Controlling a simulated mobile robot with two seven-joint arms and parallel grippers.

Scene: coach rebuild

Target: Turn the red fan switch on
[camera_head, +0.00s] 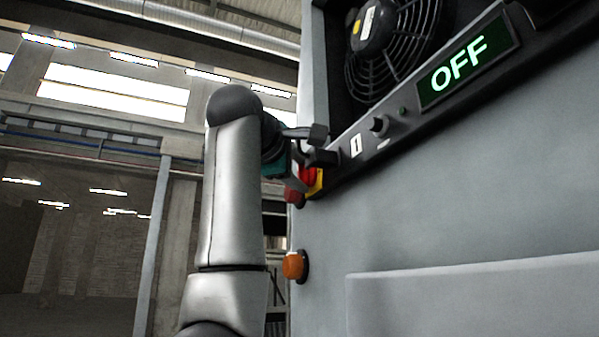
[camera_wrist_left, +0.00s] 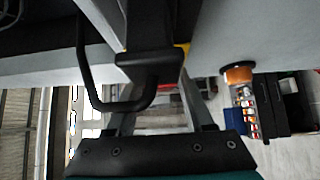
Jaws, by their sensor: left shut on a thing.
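The red fan switch (camera_head: 309,176) sits on a yellow plate (camera_head: 319,183) at the left end of the dark control strip in the head view, partly hidden by my gripper. My left gripper (camera_head: 321,146) is at the switch, with its dark fingers close to the panel, and is shut on it. The exact grip on the switch is hidden. In the left wrist view a dark finger (camera_wrist_left: 150,62) covers the switch, and only a bit of the yellow plate (camera_wrist_left: 184,47) shows. The display (camera_head: 468,59) reads OFF. My right gripper is not in view.
A caged fan (camera_head: 392,45) sits in a dark recess above the strip. A black knob (camera_head: 379,126) is on the strip to the right. An orange lamp (camera_head: 294,266) sticks out from the grey cabinet (camera_head: 420,210) below my gripper. Open hall lies to the left.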

